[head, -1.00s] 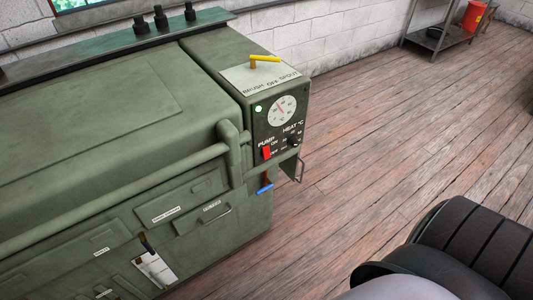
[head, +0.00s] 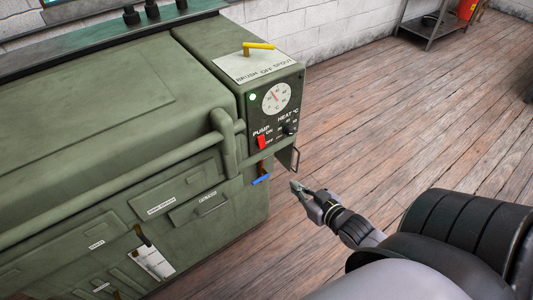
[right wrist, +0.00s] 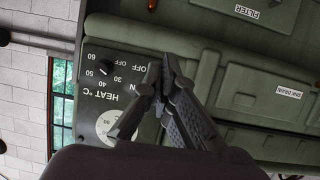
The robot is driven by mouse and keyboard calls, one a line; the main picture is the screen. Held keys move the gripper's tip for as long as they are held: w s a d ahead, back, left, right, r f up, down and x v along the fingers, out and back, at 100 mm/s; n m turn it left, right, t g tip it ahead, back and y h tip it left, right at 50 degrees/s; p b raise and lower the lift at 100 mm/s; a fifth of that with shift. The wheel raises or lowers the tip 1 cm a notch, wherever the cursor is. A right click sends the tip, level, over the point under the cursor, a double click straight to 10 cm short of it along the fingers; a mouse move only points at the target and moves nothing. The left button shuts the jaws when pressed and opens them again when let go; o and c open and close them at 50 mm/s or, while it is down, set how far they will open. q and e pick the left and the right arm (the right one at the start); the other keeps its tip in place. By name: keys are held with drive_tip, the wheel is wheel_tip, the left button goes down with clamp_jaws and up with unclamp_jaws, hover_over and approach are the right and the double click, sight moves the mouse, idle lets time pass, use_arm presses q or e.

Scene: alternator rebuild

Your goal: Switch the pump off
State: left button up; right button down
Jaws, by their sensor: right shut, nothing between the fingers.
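The red pump switch (head: 261,142) sits on the dark control panel (head: 251,119) of the green machine, between its ON and OFF marks. I cannot tell which way it is tipped. A pale lamp (head: 253,97) shows on the panel. My right gripper (head: 293,187) is shut and empty, in front of and below the panel, apart from it. In the right wrist view its closed fingertips (right wrist: 160,64) cover the spot beside the ON and OFF lettering, and the red switch is hidden there. My left gripper is not in view.
The heat knob (head: 290,129) is right of the switch. A yellow lever (head: 258,46) is on top, a blue-handled lever (head: 261,180) below the panel, and a metal bracket (head: 295,158) sticks out at the corner. The wooden floor (head: 400,110) to the right is clear.

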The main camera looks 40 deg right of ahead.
wheel_tip(320, 180, up, 6)
drive_tip(key=w+t, duration=0.1)
drive_tip(key=shift+a, duration=0.45)
approach(261, 141)
drive_tip(key=w+f, duration=0.4)
drive_tip(key=w, duration=0.1)
drive_tip(key=shift+w+a+f, duration=0.1)
drive_tip(key=shift+w+f, duration=0.3)
drive_tip(key=shift+w, duration=0.2)
